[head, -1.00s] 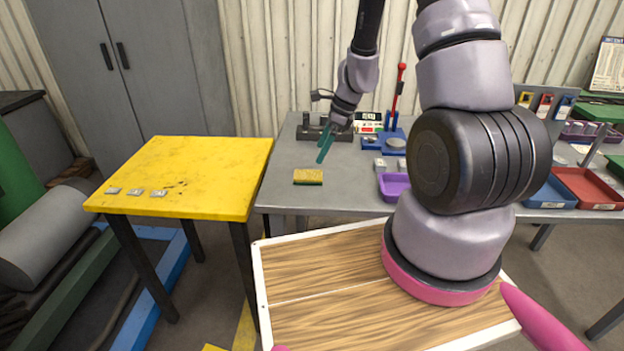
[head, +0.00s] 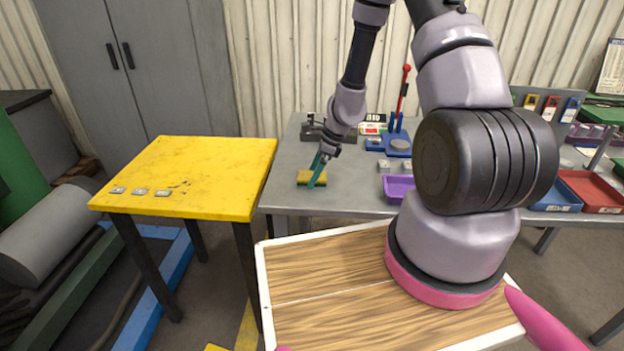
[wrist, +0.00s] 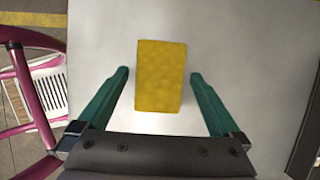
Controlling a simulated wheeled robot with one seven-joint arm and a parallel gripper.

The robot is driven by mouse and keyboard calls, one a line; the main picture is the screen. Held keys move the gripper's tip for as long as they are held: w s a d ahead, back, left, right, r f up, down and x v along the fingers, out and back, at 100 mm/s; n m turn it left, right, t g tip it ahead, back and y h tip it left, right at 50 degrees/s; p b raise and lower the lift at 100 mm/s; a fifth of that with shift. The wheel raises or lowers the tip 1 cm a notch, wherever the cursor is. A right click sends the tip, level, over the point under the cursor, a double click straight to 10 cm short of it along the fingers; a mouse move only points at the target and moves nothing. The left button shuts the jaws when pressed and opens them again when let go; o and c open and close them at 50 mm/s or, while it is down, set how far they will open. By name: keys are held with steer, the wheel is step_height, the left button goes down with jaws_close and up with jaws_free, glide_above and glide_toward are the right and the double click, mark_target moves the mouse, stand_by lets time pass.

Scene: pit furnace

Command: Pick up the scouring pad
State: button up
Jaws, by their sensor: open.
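The scouring pad (head: 305,178) lies flat on the grey table, near its left front part. It has a yellow top and a thin green layer at its lower edge. In the wrist view the yellow pad (wrist: 161,76) sits between my gripper's two teal fingers, with a gap on each side. My gripper (head: 317,178) is open and points down at the pad; in the head view its fingers partly cover it. The wrist view shows the open fingertips (wrist: 159,75) on either side of the pad, not touching it.
The grey table (head: 345,199) also holds a purple tray (head: 398,187), small metal blocks (head: 384,167), a blue fixture with a red-handled lever (head: 398,130) and a dark device (head: 312,130) behind. A yellow table (head: 190,180) with small metal pieces stands to the left.

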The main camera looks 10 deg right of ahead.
steer(key=shift+f, duration=0.15)
steer(key=shift+c, duration=0.6)
steer(key=c, duration=1.2)
steer(key=shift+o, duration=0.2)
step_height(320, 180, up, 10)
steer(key=shift+r, duration=0.2)
